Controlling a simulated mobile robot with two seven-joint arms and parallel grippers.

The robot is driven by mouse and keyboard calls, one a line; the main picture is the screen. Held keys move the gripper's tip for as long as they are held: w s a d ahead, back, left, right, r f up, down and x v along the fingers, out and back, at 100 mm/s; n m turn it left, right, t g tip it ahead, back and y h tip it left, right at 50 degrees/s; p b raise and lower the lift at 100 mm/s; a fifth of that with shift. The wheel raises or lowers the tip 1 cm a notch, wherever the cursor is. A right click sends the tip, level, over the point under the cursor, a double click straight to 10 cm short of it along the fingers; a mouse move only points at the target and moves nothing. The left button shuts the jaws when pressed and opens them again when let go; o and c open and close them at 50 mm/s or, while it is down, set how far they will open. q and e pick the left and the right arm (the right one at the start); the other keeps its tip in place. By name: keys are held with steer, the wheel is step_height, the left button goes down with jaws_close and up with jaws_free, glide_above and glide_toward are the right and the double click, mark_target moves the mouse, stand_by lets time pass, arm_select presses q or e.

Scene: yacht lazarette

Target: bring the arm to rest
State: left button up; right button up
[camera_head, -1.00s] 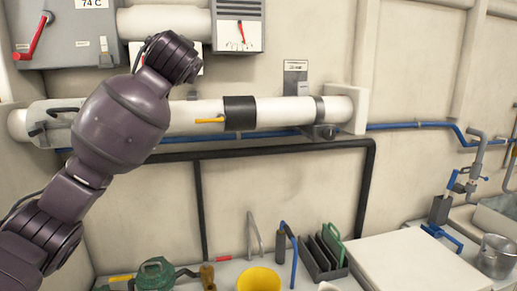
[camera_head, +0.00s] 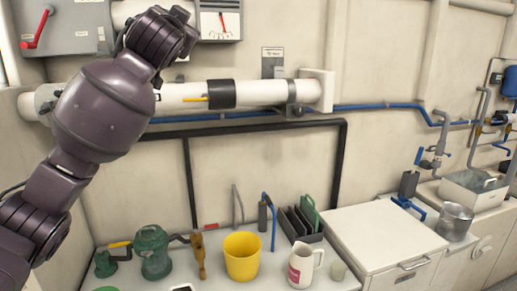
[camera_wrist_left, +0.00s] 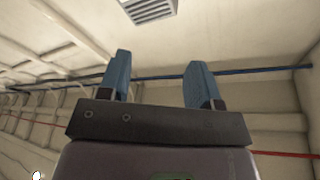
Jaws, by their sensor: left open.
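My left arm (camera_head: 104,112) comes in from the left in the head view, folded upward in front of the wall pipe. Its gripper is not visible in the head view. In the left wrist view my left gripper (camera_wrist_left: 158,85) shows two blue fingers spread apart with nothing between them. Behind the fingers are the upper wall, the ceiling and a vent (camera_wrist_left: 150,10). My right arm and gripper are not in view.
A white pipe (camera_head: 185,97) with a yellow lever runs behind my arm, below a grey panel. The bench (camera_head: 215,283) holds a yellow bucket (camera_head: 242,257), a green pump (camera_head: 152,252), a white jug (camera_head: 304,265) and a dark rack (camera_head: 300,225). A white cabinet (camera_head: 380,240) stands right.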

arm_select(q)
steer(key=s+f+m+h, duration=0.25)
steer(key=f+h, duration=0.45)
steer(key=f, duration=2.2)
steer(key=s+a+f+n+g+y, duration=0.1)
steer(key=s+a+f+n, duration=0.1)
steer(key=s+f, duration=0.65)
steer(key=s+a+f+n+g+y, duration=0.2)
steer(key=s+a+f, duration=0.1)
steer(key=f, duration=1)
steer(key=s+a+f+n+g+y, duration=0.1)
steer(key=s+a+f+n+g, duration=0.1)
steer(key=s+f, duration=0.9)
steer(key=s+a+f+n+g+y, duration=0.1)
steer(key=s+a+f+g, duration=0.2)
steer(key=s+f, duration=0.8)
steer(key=shift+s+a+f+n+g+y, duration=0.15)
steer(key=shift+s+a+n+g+y, duration=0.2)
steer(key=shift+s, duration=0.6)
